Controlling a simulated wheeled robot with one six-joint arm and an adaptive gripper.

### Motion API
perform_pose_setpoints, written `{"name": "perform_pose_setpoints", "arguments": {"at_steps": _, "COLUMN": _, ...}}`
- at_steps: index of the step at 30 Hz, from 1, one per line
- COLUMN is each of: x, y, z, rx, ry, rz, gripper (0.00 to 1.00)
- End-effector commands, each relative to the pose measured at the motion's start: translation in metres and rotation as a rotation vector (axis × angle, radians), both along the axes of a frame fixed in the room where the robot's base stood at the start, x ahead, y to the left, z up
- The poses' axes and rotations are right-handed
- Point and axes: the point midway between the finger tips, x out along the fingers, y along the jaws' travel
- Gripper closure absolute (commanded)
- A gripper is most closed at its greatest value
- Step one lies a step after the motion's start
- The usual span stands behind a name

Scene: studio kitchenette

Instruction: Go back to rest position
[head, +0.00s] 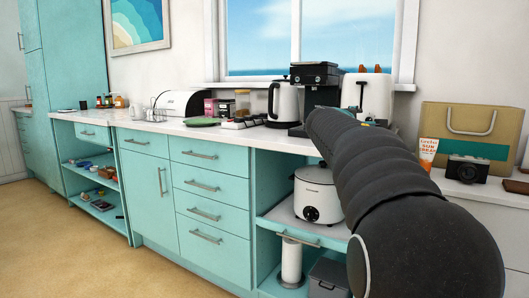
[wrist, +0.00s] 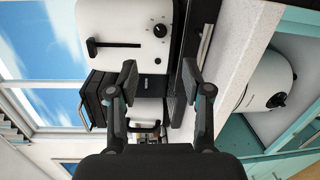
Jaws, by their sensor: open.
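My gripper (wrist: 158,84) is open in the wrist view, its two dark fingers spread apart with no object held between them. In the head view my black arm reaches over the counter (head: 262,137), and the gripper is mostly hidden behind it. The white toaster (head: 375,92) stands just beyond the arm's far end. In the wrist view the toaster (wrist: 130,22) is past the fingertips, with its dark lever and knob facing me. The black coffee machine (head: 315,73) is left of the toaster; it shows beside the left finger in the wrist view (wrist: 98,100).
A kettle (head: 282,103) stands left of the coffee machine. A white slow cooker (head: 317,195) sits on the open shelf under my arm. A sunscreen tube (head: 427,153), camera (head: 466,169) and tan bag (head: 450,118) are at the right. The floor (head: 95,255) at left is clear.

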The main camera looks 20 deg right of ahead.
Motion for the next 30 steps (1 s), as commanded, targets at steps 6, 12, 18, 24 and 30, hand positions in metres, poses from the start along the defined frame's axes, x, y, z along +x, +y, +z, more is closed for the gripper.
{"name": "perform_pose_setpoints", "arguments": {"at_steps": 6, "x": -0.005, "y": -0.002, "z": -0.022, "rx": 0.107, "ry": -0.039, "rz": -0.036, "gripper": 0.51}}
{"name": "perform_pose_setpoints", "arguments": {"at_steps": 12, "x": -0.037, "y": 0.016, "z": -0.129, "rx": 0.457, "ry": -0.038, "rz": -0.139, "gripper": 0.51}}
{"name": "perform_pose_setpoints", "arguments": {"at_steps": 18, "x": -0.108, "y": 0.088, "z": -0.215, "rx": 0.83, "ry": -0.048, "rz": -0.247, "gripper": 0.51}}
{"name": "perform_pose_setpoints", "arguments": {"at_steps": 24, "x": -0.185, "y": 0.175, "z": -0.276, "rx": 1.146, "ry": -0.038, "rz": -0.334, "gripper": 0.51}}
{"name": "perform_pose_setpoints", "arguments": {"at_steps": 30, "x": -0.26, "y": 0.254, "z": -0.319, "rx": 1.395, "ry": -0.01, "rz": -0.383, "gripper": 0.51}}
